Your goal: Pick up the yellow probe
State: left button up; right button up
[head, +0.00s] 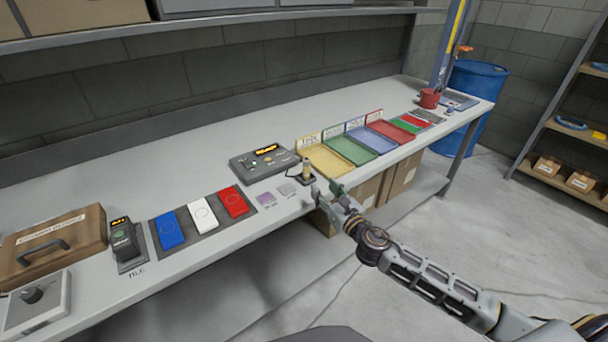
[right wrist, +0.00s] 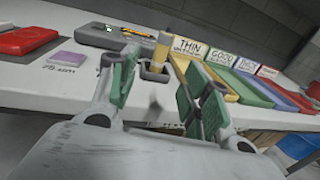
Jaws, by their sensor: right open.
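The yellow probe (head: 306,166) stands upright in a small dark holder (head: 305,179) near the front edge of the bench. In the right wrist view the probe (right wrist: 161,50) shows as a pale yellow cylinder above its dark holder (right wrist: 154,72), seen between my fingers. My right gripper (head: 326,191) is open and empty at the bench's front edge, just to the right of and nearer than the probe. Its green-padded fingers (right wrist: 160,84) are apart and do not touch the probe. My left gripper is in neither view.
A grey gauge box (head: 264,161) with a lit display stands behind the probe, left. Colored trays (head: 325,160) with labels stand right. A purple tile (head: 266,198) lies left, beyond it blue, white and red tiles (head: 202,215). A wooden case (head: 50,243) is far left.

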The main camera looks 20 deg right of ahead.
aim_at(308, 168)
jog(key=shift+d, duration=0.15)
jog(key=shift+w, duration=0.1)
jog(key=shift+w+a, duration=0.2)
jog(key=shift+w, duration=0.8)
jog(key=shift+w+a, duration=0.25)
jog(key=shift+w, duration=0.8)
jog(key=shift+w+a, duration=0.2)
jog(key=shift+w, duration=0.8)
jog(key=shift+w+a, duration=0.15)
jog(key=shift+w, duration=0.7)
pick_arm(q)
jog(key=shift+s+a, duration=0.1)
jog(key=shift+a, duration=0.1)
pick_arm(e)
jog(key=shift+w, duration=0.2)
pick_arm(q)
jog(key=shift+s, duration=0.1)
pick_arm(e)
jog(key=shift+w, duration=0.1)
